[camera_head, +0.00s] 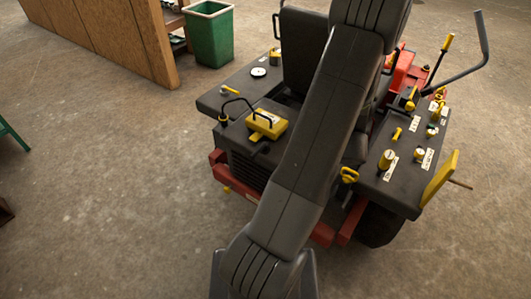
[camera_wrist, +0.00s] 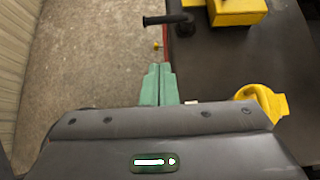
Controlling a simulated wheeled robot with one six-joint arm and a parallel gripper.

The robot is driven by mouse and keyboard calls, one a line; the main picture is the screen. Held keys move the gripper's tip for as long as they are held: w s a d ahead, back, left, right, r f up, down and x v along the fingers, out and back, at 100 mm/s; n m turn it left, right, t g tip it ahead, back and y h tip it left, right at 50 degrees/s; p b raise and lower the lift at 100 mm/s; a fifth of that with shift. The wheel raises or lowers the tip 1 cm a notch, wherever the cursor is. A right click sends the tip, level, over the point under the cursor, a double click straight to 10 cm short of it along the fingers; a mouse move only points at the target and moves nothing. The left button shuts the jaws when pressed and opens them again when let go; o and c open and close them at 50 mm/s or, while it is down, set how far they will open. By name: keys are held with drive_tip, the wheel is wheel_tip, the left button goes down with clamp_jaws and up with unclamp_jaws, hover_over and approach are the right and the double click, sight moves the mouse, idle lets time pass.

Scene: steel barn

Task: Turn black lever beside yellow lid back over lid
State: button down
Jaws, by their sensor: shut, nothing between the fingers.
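The yellow lid (camera_head: 267,124) is a box-like block on the dark deck of the machine, left of my arm in the head view. Its edge shows at the top of the wrist view (camera_wrist: 238,11). In the wrist view the black lever (camera_wrist: 166,19) points left, away from the lid. My gripper (camera_wrist: 159,68) has green fingers, shut together and empty. It is below the lever in the wrist view, apart from it. The gripper is not visible in the head view.
A yellow hook-shaped part (camera_wrist: 262,101) is close to the right of my gripper. Yellow knobs and controls (camera_head: 388,158) sit on the right console. A green bin (camera_head: 208,35) stands behind. The concrete floor (camera_head: 110,170) left of the machine is largely clear.

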drive_tip(key=x, duration=0.4)
drive_tip(key=r+p+x, duration=0.1)
drive_tip(key=x, duration=0.4)
drive_tip(key=a+x, duration=0.1)
drive_tip(key=x, duration=0.3)
drive_tip(key=shift+w+a+p, duration=0.15)
drive_tip(key=shift+w+p, duration=0.15)
drive_tip(key=shift+w, duration=0.15)
drive_tip(key=shift+f+b, duration=0.1)
drive_tip(key=shift+b, duration=0.3)
